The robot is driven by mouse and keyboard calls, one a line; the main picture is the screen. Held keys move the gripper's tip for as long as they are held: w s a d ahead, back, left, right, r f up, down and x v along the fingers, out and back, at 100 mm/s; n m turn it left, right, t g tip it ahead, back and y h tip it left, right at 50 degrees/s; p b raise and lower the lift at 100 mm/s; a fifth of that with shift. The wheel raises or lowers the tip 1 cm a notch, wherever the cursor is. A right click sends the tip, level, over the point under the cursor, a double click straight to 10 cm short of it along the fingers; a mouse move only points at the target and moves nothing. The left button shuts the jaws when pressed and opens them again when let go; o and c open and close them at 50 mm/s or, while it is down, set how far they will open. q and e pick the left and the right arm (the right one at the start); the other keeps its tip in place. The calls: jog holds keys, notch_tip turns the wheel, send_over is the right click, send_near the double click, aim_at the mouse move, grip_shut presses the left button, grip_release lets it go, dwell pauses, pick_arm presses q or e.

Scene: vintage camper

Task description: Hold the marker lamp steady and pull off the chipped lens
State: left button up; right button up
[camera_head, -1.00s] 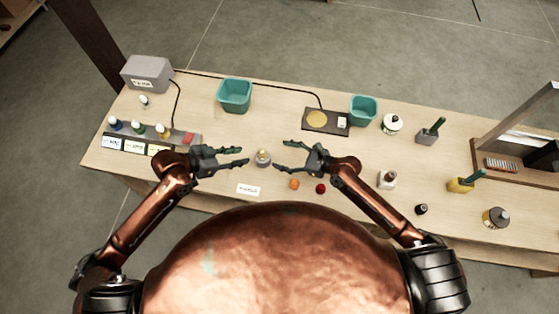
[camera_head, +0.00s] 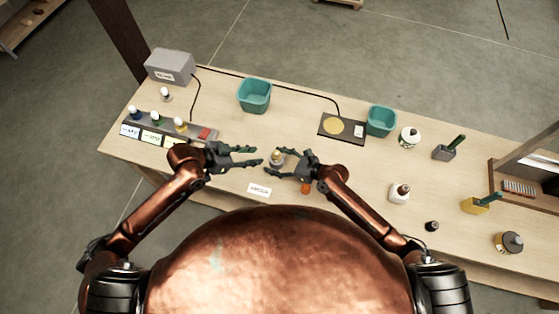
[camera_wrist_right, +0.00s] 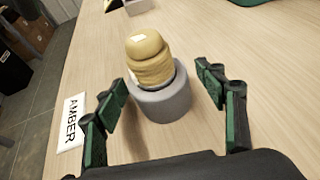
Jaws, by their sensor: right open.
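The marker lamp (camera_head: 277,155) stands upright on the bench between my two grippers. In the right wrist view, its pale yellow lens (camera_wrist_right: 149,58) sits on a round grey base (camera_wrist_right: 162,103); a small whitish patch shows on the lens top. My right gripper (camera_head: 287,164) is open, with its fingers on either side of the lamp; in the right wrist view (camera_wrist_right: 163,80) gaps show between both fingers and the base. My left gripper (camera_head: 260,156) is open, its fingertips just left of the lamp. Whether it touches the lamp cannot be told.
An AMBER card (camera_head: 259,190) lies in front of the lamp, and an orange piece (camera_head: 305,187) beside my right gripper. Teal bins (camera_head: 254,96) (camera_head: 381,121) and a dark plate with a yellow disc (camera_head: 342,128) stand behind. A lamp rack (camera_head: 160,136) is left, bottles (camera_head: 399,193) right.

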aim_at(276, 153)
jog(key=shift+c, duration=0.2)
